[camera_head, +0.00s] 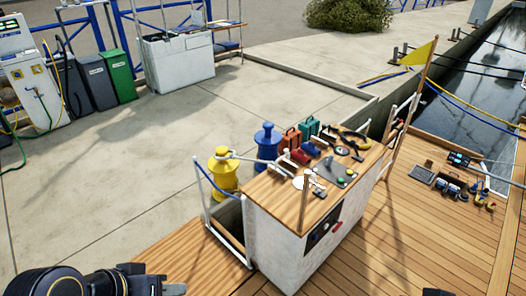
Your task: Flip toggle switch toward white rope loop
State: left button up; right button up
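A grey panel (336,173) lies on the wooden top of the white cockpit cabinet (285,240), with small dark and green parts on it. The toggle switch is too small to make out for sure. A white loop-like item (303,182) lies left of the panel, perhaps the white rope loop. White rope (236,155) also runs from the yellow winch (222,170) toward the cabinet top. My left gripper (150,282) shows at the bottom left edge, well away from the cabinet, its fingers unclear. A dark piece at the bottom edge, right of the cabinet, may be my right gripper (430,292).
A blue winch (267,142), coloured cases (291,138) and tools crowd the cabinet's back. Thin posts and a yellow flag (418,54) rise around it. A laptop (421,175) and tools lie on the right deck. The concrete quay (130,180) is mostly clear.

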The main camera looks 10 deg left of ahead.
aim_at(331, 157)
jog(key=i+l+u, duration=0.15)
jog(key=u, duration=0.25)
jog(key=i+l+u, duration=0.1)
jog(key=u, duration=0.3)
jog(key=l+u, duration=0.4)
jog(key=i+l+u, duration=0.1)
jog(key=l, duration=0.35)
jog(key=i+l, duration=0.1)
jog(key=l, duration=0.4)
jog(key=i+l+u, duration=0.15)
jog(key=l, duration=0.3)
jog(key=l+u, duration=0.1)
jog(key=l, duration=0.4)
